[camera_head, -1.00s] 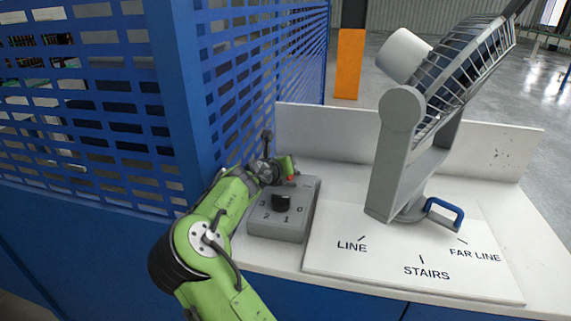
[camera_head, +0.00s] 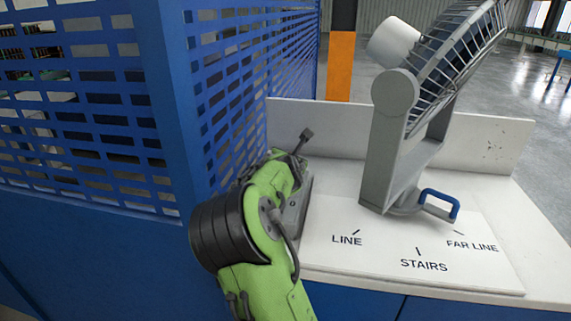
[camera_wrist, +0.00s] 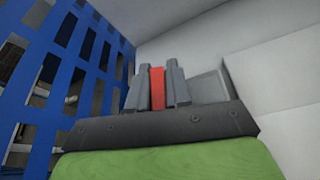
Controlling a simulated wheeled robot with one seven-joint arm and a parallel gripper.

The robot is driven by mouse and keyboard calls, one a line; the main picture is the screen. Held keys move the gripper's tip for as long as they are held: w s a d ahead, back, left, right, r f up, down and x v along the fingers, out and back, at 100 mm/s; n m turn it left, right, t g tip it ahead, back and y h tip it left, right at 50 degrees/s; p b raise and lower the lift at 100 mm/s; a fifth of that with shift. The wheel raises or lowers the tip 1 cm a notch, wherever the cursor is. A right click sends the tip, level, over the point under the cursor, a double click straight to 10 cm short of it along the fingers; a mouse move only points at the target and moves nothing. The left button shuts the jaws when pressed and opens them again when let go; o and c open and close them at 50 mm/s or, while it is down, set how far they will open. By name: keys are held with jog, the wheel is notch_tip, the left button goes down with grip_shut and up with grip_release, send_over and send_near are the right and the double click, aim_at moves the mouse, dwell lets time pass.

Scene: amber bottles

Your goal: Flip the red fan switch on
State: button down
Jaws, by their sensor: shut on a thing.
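The red switch (camera_wrist: 157,87) shows in the wrist view as an upright red piece between the two grey fingers of my gripper (camera_wrist: 158,88). The fingers are shut on it, one on each side. In the head view my green arm covers the switch and most of the grey control box (camera_head: 297,215); only the box's right edge shows. I cannot tell from these views whether the switch is on or off. The grey fan (camera_head: 392,150) stands on the white bench to the right of the box, tilted upward.
A white board (camera_head: 400,262) marked LINE, STAIRS and FAR LINE lies under the fan. A blue handle (camera_head: 441,201) sticks out from the fan's base. A blue mesh guard (camera_head: 250,85) stands close on the left. A low white wall (camera_head: 485,147) backs the bench.

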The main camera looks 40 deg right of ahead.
jog(key=shift+s+d+m+b, duration=0.15)
jog(key=shift+m+b, duration=0.15)
jog(key=shift+b, duration=0.1)
jog(key=c, duration=1.1)
grip_release()
jog(key=shift+c, duration=0.2)
jog(key=p+v, duration=0.1)
jog(key=v, duration=1.4)
jog(key=shift+s+p, duration=0.35)
jog(key=shift+s, duration=0.05)
